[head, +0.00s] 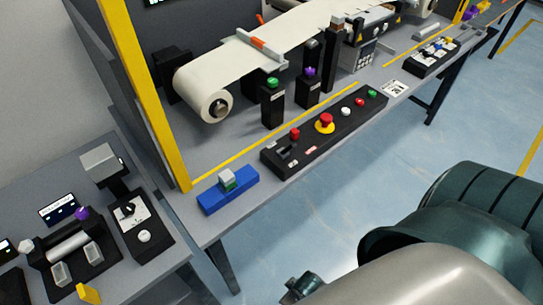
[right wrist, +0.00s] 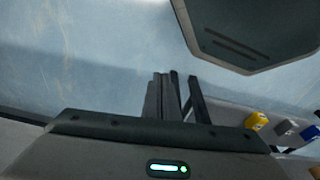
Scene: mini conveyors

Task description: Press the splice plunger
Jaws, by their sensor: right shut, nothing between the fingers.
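Two black posts stand on the conveyor table, one with a green cap (head: 272,84) and one with a purple cap (head: 309,73). My right gripper (right wrist: 164,92) shows in the right wrist view, shut and empty over the blue floor. My left gripper is not in view.
A black control panel (head: 309,142) with a red mushroom button (head: 326,121) lies along the table's front edge. A white roll (head: 203,96) feeds a web behind. A yellow post (head: 157,110) stands at left. A side table holds another black switch box (head: 140,222). The floor ahead is clear.

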